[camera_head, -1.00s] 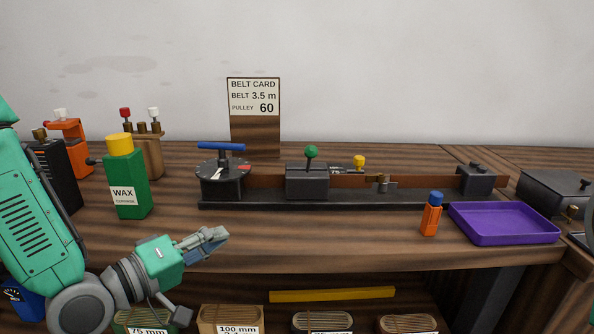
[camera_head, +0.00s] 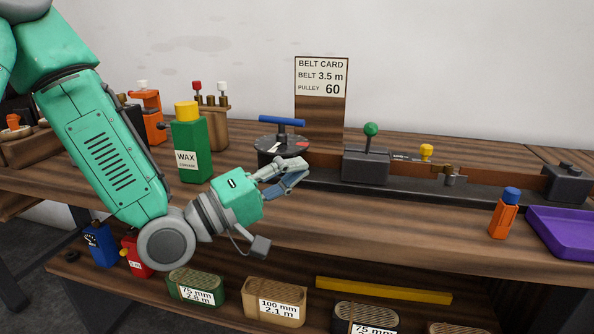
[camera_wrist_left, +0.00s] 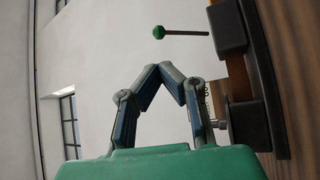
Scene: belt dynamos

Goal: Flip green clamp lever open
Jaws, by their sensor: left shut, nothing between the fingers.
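The green-knobbed clamp lever (camera_head: 370,130) stands upright on a dark block (camera_head: 366,166) on the belt fixture. In the left wrist view the green knob (camera_wrist_left: 159,32) on its thin rod shows beyond the fingertips, apart from them. My left gripper (camera_head: 298,172) is shut and empty, in front of the dial with the blue handle and to the left of the lever's block. In the left wrist view its fingertips (camera_wrist_left: 168,75) meet in a point. My right gripper is not in view.
The dial's blue handle (camera_head: 282,122) is close behind my left gripper. A yellow knob (camera_head: 426,151) is right of the lever. A green wax bottle (camera_head: 190,145), an orange bottle (camera_head: 504,216) and a purple tray (camera_head: 562,232) stand on the bench. The front strip is clear.

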